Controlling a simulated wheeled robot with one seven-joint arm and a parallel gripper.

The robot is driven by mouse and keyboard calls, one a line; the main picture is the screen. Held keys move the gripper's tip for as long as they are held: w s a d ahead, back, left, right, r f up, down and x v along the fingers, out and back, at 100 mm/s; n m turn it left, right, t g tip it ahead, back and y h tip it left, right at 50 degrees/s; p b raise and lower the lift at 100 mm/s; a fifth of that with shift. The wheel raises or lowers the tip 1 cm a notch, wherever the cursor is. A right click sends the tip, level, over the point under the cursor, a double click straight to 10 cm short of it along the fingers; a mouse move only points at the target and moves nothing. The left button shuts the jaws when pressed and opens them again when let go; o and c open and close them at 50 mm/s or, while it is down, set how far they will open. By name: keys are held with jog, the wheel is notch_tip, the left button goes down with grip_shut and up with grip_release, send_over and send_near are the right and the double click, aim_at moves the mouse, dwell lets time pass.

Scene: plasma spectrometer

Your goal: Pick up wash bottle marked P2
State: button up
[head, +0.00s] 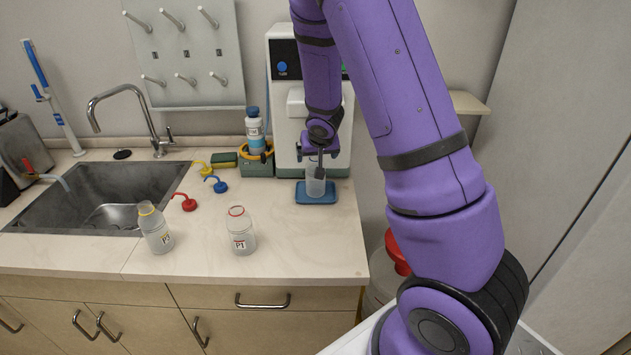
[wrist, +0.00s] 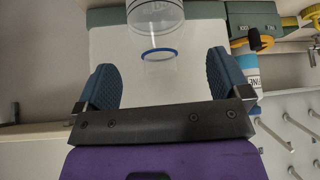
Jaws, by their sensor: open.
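A translucent wash bottle with a yellow neck ring (head: 155,228) stands open-topped on the counter, right of the sink. Its label is small and seems to read P2. A similar bottle with a red neck ring, marked P1 (head: 241,230), stands to its right. My gripper (head: 319,155) is at the white instrument, far to the right of and behind both bottles. In the wrist view my gripper (wrist: 166,82) is open, with nothing held. Neither bottle is identifiable in the wrist view.
Red (head: 188,204), blue (head: 218,186) and yellow (head: 200,167) spout caps lie behind the bottles. The sink (head: 60,190) is to the left. A blue-labelled bottle (head: 255,132) stands beside the white instrument (head: 285,105). The counter's front right is clear.

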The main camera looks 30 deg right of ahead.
jog(key=shift+x, duration=1.7)
jog(key=c, duration=1.6)
jog(key=shift+r, duration=0.2)
